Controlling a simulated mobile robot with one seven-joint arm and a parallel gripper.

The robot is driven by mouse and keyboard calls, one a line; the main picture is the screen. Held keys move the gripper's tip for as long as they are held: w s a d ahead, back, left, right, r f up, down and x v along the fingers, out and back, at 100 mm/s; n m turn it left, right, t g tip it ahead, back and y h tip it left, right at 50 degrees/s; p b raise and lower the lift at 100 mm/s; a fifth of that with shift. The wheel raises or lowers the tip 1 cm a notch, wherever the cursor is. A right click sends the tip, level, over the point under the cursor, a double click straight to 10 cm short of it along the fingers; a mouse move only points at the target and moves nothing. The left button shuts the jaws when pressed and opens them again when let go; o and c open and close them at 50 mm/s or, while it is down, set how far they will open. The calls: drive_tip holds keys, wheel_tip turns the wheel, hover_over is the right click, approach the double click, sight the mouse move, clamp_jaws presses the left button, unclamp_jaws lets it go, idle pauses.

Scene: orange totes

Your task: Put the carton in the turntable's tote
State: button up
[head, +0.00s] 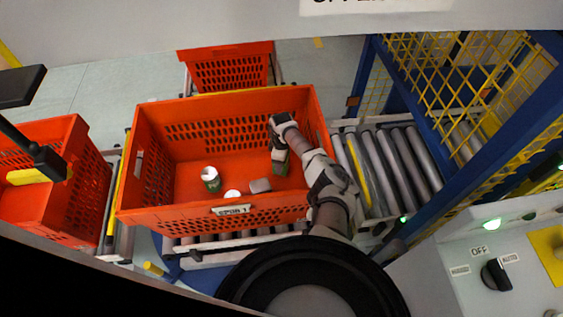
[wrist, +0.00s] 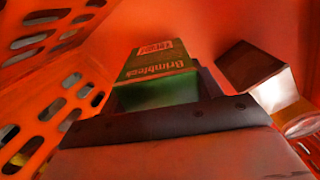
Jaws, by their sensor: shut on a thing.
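A green carton with a printed label (wrist: 155,62) is held at my gripper in the wrist view. In the head view the carton (head: 281,168) shows low in the right part of the central orange tote (head: 140,195). My gripper (head: 280,150) reaches down inside this tote and is shut on the carton. Whether the carton touches the tote floor, I cannot tell. The dark edge of my gripper hides the carton's near end in the wrist view. Which tote is the turntable's, I cannot tell.
The central tote also holds a green-and-white can (head: 211,180), a white round thing (head: 232,194) and a small grey box (head: 260,186). The grey box (wrist: 275,88) is right of the carton in the wrist view. Other totes stand left (head: 75,160) and behind (head: 230,72). Rollers (head: 395,165) and a blue frame are right.

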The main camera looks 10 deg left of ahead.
drive_tip(key=shift+f, duration=0.95)
drive_tip(key=shift+f, duration=0.1)
drive_tip(key=o, duration=1.2)
drive_tip(key=shift+c, duration=0.2)
wheel_tip(320, 180, up, 12)
drive_tip(key=shift+r+b, duration=0.15)
drive_tip(key=shift+b, duration=0.35)
